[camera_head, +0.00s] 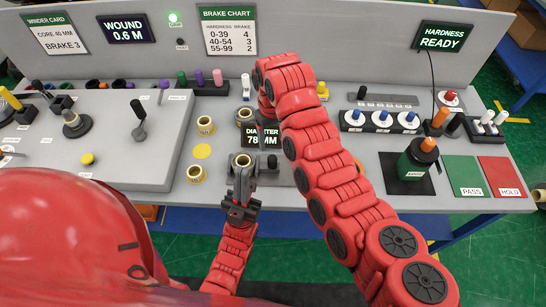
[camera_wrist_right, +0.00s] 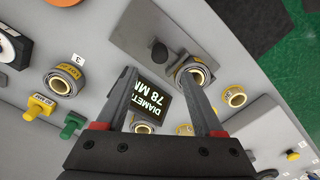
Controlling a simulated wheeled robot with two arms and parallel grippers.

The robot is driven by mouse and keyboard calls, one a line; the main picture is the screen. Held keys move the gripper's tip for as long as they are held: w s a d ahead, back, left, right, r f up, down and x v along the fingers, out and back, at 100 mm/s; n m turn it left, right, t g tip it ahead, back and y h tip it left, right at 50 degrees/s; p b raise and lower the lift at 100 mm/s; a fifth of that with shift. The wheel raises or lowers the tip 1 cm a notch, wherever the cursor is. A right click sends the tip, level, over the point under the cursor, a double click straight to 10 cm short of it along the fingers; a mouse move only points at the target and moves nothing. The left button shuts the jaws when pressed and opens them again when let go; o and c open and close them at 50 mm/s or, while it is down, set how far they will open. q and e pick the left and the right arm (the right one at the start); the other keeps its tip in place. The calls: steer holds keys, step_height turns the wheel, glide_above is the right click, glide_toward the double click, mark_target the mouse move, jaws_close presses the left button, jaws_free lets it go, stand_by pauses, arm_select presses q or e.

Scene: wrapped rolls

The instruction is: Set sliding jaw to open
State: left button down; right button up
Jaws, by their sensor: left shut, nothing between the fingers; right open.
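The diameter gauge's display (camera_head: 262,137) reads 78 MM in the head view; it also shows between the right fingers in the wrist view (camera_wrist_right: 152,92). A roll (camera_head: 243,161) stands at the gauge, beside a dark block (camera_head: 269,163) that looks like the sliding jaw. How far the jaw stands open I cannot tell. My left gripper (camera_head: 241,208) is shut and empty, just in front of this roll. My right gripper (camera_wrist_right: 166,82) is open and empty above the gauge area. In the head view my right arm hides much of it.
More loose rolls (camera_head: 205,126) (camera_head: 196,174) stand to the left, with a yellow disc (camera_head: 202,151) between them. My right arm spans the bench's middle.

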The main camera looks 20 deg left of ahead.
mark_target(272, 158)
step_height(272, 158, down, 9)
steer(key=shift+f+p, duration=0.1)
steer(key=shift+p, duration=1.1)
steer(key=shift+f, duration=0.65)
jaws_close()
